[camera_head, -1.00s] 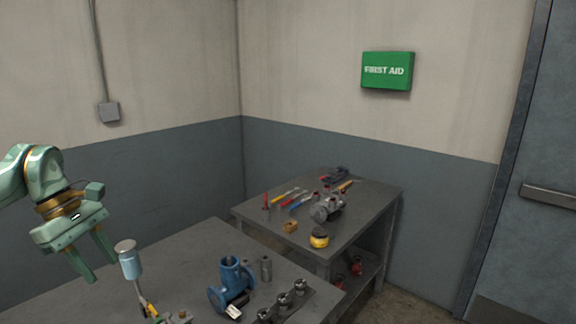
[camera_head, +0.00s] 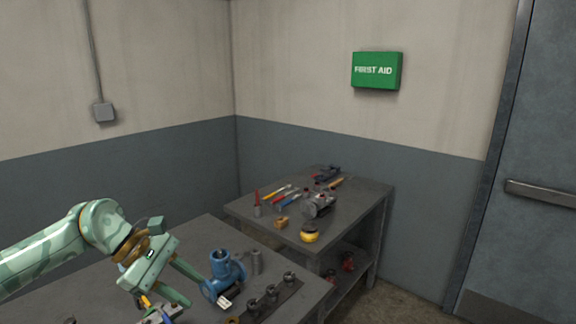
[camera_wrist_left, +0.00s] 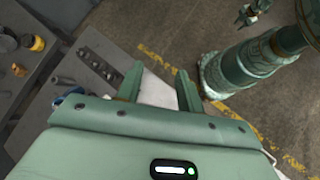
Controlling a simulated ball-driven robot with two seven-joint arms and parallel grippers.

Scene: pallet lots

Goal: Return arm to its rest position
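My left gripper (camera_head: 196,290) is in the lower left of the head view, over the near workbench (camera_head: 190,245).
Several dark metal parts (camera_head: 270,298) sit in a row right of the fitting, near a grey cylinder (camera_head: 256,262). A second bench (camera_head: 350,215) holds tools and a yellow-and-black item (camera_head: 309,233). A door (camera_head: 530,150) is at right.

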